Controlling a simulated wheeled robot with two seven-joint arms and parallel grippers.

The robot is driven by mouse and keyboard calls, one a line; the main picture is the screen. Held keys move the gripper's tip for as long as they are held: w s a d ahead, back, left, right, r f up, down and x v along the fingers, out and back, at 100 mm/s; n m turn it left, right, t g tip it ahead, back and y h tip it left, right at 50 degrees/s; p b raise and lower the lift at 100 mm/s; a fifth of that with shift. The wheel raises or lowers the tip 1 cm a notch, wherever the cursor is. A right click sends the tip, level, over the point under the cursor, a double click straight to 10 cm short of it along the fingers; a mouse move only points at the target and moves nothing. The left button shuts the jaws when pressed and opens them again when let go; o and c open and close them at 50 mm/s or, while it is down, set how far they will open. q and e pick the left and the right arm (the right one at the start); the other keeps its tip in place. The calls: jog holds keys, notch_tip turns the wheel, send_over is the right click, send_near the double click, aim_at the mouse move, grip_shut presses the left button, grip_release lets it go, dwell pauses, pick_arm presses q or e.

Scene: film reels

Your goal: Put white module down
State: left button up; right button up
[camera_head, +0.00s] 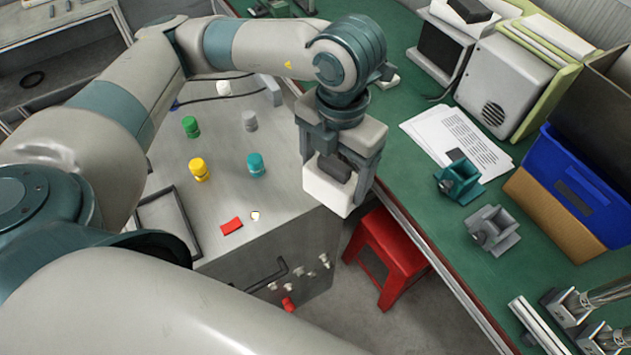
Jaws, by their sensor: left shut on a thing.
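My left gripper (341,160) is shut on the white module (331,193). The module is a pale block with a dark part near its top, hanging below the fingers. It is in front of the right edge of the metal cabinet top and left of the green table in the picture. I cannot tell its exact height above them. Its upper side is partly hidden by the gripper. My right gripper does not show.
The metal cabinet (225,220) carries green (190,126), yellow (199,169) and teal (256,164) knobs. The green table (420,186) holds papers (455,140), a teal bracket (459,181), a grey bracket (493,230) and a blue bin (571,185). A red stool (388,252) stands below.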

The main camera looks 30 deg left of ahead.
pick_arm(q)
jog(key=n, duration=0.4)
jog(key=shift+s+d+r, duration=0.15)
jog(key=shift+s, duration=0.15)
jog(key=n, duration=0.4)
jog(key=shift+s+d+r, duration=0.1)
jog(key=shift+s+d, duration=0.05)
jog(key=shift+s, duration=0.1)
jog(key=n, duration=0.3)
jog(key=shift+s+d+r+n, duration=0.1)
jog(key=shift+s+n, duration=0.15)
jog(key=shift+n, duration=0.05)
jog(key=shift+s+r+n, duration=0.1)
jog(key=shift+s+n, duration=0.05)
jog(key=shift+n, duration=1.15)
jog(key=shift+w+a+f, duration=0.3)
jog(key=shift+w, duration=0.1)
jog(key=w+a+f+p, duration=0.2)
jog(key=w+a+f, duration=0.4)
jog(key=w+a, duration=0.1)
jog(key=shift+w+a+f, duration=0.2)
jog(key=shift+w+a, duration=0.05)
jog(key=shift+w, duration=0.1)
